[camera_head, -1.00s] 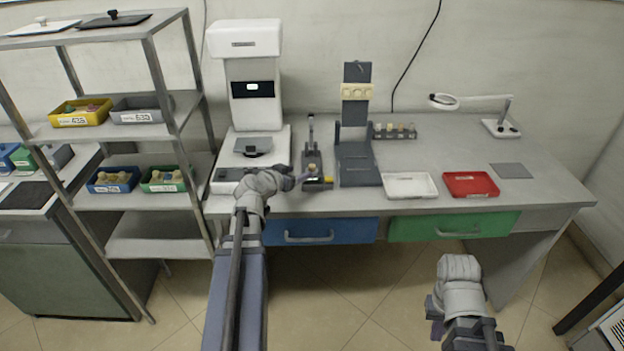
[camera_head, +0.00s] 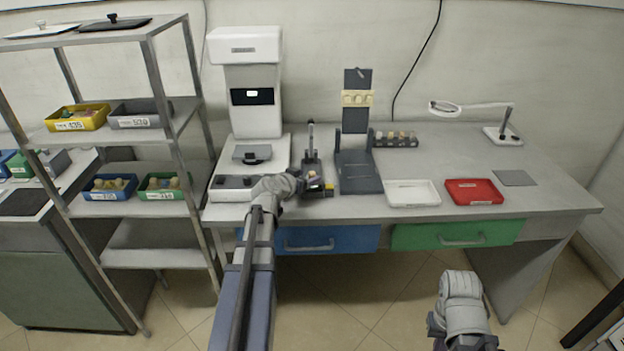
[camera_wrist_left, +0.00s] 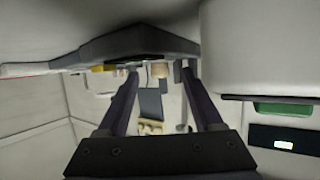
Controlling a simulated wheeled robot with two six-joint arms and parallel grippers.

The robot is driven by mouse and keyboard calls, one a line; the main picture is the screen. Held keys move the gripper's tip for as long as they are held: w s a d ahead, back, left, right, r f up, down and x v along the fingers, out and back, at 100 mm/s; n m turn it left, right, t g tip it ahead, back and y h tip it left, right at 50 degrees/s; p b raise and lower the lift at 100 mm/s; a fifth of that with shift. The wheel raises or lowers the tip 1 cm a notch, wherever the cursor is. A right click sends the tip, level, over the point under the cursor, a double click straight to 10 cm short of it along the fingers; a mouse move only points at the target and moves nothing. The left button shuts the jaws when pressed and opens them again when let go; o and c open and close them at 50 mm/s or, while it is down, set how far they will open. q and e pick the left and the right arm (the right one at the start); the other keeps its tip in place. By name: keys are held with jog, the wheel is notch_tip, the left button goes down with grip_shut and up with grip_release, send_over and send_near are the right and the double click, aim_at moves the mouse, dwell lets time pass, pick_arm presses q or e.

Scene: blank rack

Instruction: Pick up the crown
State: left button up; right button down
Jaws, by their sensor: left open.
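A small beige piece, which looks like the crown (camera_wrist_left: 160,70), shows between the fingertips of my left gripper in the left wrist view (camera_wrist_left: 160,76). It sits at the dark stand (camera_head: 318,191) on the bench, but in the head view it is too small and covered to make out well. My left gripper (camera_head: 313,179) is open at the stand, with one finger on each side of the piece. I cannot tell if either finger touches it. My right gripper (camera_head: 434,325) is low in front of the bench, and its fingers are mostly hidden.
A white machine (camera_head: 257,152) stands left of the stand and a dark upright holder (camera_head: 360,177) right of it. A white tray (camera_head: 412,194) and a red tray (camera_head: 474,193) lie further right. A shelf rack (camera_head: 157,247) stands at the left.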

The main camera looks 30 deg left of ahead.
pick_arm(q)
jog(key=shift+w+f, duration=0.25)
jog(key=shift+w, duration=0.25)
jog(key=shift+s+r, duration=0.1)
jog(key=shift+c, duration=0.4)
grip_shut()
